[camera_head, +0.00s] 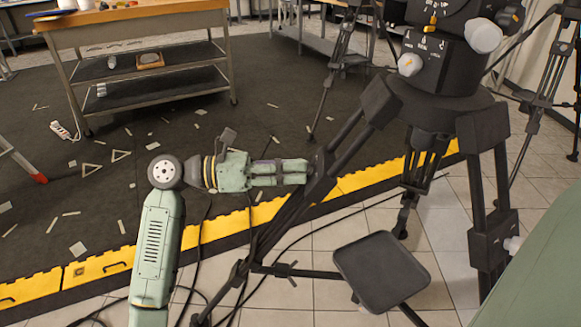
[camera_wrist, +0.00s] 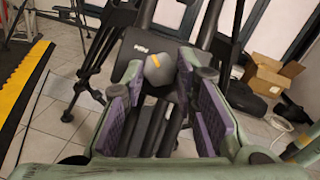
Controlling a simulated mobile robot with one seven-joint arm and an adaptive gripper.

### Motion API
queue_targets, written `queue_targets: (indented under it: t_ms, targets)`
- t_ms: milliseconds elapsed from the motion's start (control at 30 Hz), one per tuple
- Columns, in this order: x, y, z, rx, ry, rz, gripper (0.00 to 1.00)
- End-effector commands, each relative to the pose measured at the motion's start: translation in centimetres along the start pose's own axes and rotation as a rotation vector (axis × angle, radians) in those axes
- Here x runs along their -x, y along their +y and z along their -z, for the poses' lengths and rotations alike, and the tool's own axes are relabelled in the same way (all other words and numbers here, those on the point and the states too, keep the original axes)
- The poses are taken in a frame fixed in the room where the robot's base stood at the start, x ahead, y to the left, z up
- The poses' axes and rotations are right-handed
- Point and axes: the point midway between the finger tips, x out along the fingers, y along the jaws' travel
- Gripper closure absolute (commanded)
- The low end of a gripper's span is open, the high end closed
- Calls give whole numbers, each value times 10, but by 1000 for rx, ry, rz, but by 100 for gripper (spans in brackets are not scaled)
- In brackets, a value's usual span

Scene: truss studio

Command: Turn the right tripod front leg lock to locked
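The large black tripod (camera_head: 377,103) stands at the right of the head view. The leg lock shows in the wrist view as a grey knob (camera_wrist: 158,69) with a yellow mark, on a black block of the leg. The head view hides this knob behind my gripper (camera_head: 296,172), which is at the tripod's left leg. In the wrist view my gripper (camera_wrist: 160,78) is open, with purple-padded fingers on either side of the knob. I cannot tell whether they touch it.
A black tray-like plate (camera_head: 381,270) stands low in front of the tripod. Another leg (camera_head: 487,200) with a side knob is to the right. A wooden-topped workbench (camera_head: 130,20) stands at the back left. Cardboard boxes (camera_wrist: 268,75) lie at the right in the wrist view.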

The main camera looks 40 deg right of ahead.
Motion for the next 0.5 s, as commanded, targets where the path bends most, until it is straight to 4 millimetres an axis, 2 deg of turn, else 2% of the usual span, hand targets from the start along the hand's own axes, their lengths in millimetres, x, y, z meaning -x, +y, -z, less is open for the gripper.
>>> queue_targets:
  t_ms: [33,333,500]
  targets:
    - [0,0,0,0,0,0,80]
    - [0,0,0,0,0,0,100]
    - [0,0,1,-5,0,3,100]
